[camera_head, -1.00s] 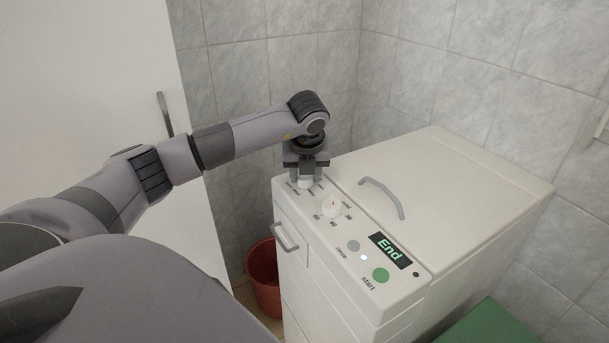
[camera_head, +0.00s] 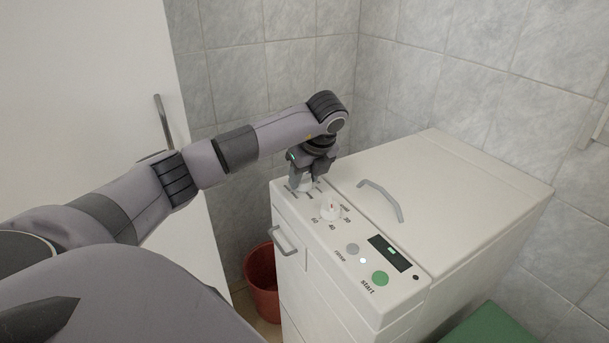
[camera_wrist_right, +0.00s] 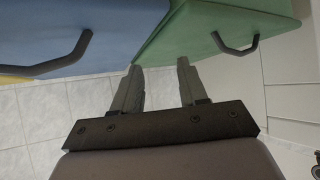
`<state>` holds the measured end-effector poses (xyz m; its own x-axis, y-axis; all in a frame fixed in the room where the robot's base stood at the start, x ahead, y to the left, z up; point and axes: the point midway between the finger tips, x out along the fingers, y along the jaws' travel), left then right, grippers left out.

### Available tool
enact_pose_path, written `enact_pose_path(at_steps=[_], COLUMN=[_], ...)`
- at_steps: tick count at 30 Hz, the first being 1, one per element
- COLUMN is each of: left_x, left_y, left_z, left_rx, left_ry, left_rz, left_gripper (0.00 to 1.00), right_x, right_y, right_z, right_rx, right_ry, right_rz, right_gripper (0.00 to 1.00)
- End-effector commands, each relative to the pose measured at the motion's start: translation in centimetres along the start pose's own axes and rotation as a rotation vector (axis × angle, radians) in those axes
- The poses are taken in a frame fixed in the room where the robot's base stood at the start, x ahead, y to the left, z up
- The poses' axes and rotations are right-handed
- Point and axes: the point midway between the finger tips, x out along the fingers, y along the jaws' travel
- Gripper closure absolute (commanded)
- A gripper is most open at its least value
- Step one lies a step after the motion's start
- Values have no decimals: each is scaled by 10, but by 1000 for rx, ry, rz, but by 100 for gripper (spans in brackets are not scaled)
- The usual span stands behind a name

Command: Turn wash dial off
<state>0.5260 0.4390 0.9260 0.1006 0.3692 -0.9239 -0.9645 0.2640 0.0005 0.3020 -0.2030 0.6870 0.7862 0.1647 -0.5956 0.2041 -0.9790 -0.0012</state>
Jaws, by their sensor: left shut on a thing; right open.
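The white washing machine (camera_head: 465,190) has a control panel along its front top edge. My left gripper (camera_head: 305,184) points down at the panel's far-left end and is shut on the wash dial (camera_head: 303,186), which is mostly hidden by the fingers. A second white dial (camera_head: 331,207) with a red mark stands just to the right, by the numbers. The display (camera_head: 390,252) is dark with a small green mark. My right gripper (camera_wrist_right: 158,85) shows in the right wrist view, open and empty, in front of a green box.
A grey lid handle (camera_head: 383,199) rises behind the panel. A green start button (camera_head: 380,278) and grey rinse button (camera_head: 352,249) lie to the right. A red bin (camera_head: 262,285) stands left of the machine. A blue box (camera_wrist_right: 70,35) is beside the green box (camera_wrist_right: 215,30).

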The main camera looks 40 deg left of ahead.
Motion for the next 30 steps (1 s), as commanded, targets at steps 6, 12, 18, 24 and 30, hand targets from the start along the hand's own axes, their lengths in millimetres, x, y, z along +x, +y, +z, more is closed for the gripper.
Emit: enact_pose_path(at_steps=[6,12,18,24,30], left_x=[-1,-1,0,-14,-48], left_y=[0,0,0,-1,-1], left_z=[1,1,0,0,1], left_rx=[-4,-3,-2,-2,-2], left_ry=[-1,-1,0,-1,-1], left_rz=[-1,-1,-1,-5,-5], left_gripper=[88,33,33,33,33], right_x=[0,0,0,1,3], right_y=[0,0,0,0,0], right_z=[0,0,0,1,3], right_rx=[0,0,0,0,0], right_ry=[0,0,0,1,1], right_rz=[0,0,0,0,0], right_gripper=[57,57,57,57,57])
